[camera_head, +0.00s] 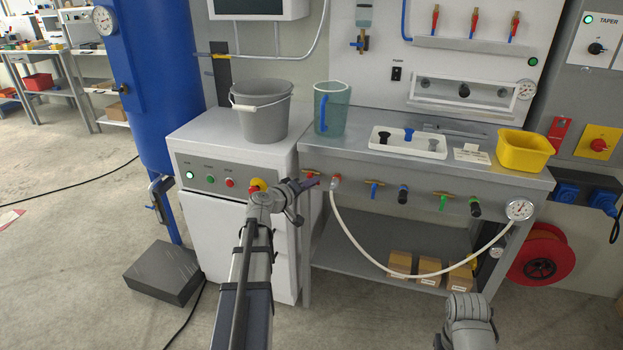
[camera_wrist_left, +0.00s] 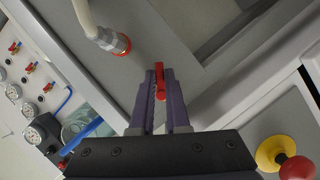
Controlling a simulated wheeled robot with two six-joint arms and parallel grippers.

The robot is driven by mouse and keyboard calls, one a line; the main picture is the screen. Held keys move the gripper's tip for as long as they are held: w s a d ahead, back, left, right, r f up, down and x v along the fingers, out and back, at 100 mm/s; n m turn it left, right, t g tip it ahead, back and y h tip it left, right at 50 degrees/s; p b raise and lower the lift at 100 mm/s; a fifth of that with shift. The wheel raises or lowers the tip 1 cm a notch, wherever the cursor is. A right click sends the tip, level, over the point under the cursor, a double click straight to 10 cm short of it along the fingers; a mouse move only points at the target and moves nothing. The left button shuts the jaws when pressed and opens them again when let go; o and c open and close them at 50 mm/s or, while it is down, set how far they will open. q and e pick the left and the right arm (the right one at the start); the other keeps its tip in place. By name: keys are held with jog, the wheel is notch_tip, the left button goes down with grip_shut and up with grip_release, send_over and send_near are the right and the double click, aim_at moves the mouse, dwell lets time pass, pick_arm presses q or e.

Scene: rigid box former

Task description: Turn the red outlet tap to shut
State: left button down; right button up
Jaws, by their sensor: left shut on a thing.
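The red outlet tap (camera_head: 311,173) is on the front panel of the grey bench, at its left end, just left of the white hose's connector. My left gripper (camera_head: 308,184) reaches it from the front left, its purple fingers at the tap. In the left wrist view the red tap handle (camera_wrist_left: 160,82) lies between the two fingertips (camera_wrist_left: 160,88), and the fingers are shut on it. The fingers hide part of the tap body. Of my right arm only a grey link shows at the bottom right of the head view; its gripper is out of sight.
The white hose (camera_head: 357,242) loops from its connector (camera_head: 335,182) across the bench front. A blue tap (camera_head: 374,189) and a green tap (camera_head: 443,203) are farther right. A yellow-based red button (camera_head: 258,184) on the white cabinet is close to my left wrist.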

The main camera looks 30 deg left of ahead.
pick_arm(q)
jog(key=m+y, duration=0.1)
jog(key=m, duration=0.1)
jog(key=m+g+y+p, duration=0.1)
jog(key=m+y, duration=0.1)
jog(key=a+m+g+y+p, duration=0.1)
jog(key=m, duration=0.2)
jog(key=shift+s+f, duration=0.2)
jog(key=shift+f, duration=0.15)
jog(key=shift+a+m+y, duration=0.1)
jog(key=shift+m+y, duration=0.2)
dwell(0.5)
jog(key=c, duration=0.9)
grip_release()
jog(key=shift+p, duration=0.3)
jog(key=p+v, duration=0.3)
jog(key=v, duration=0.4)
jog(key=shift+s+r, duration=0.25)
jog(key=shift+s, duration=0.05)
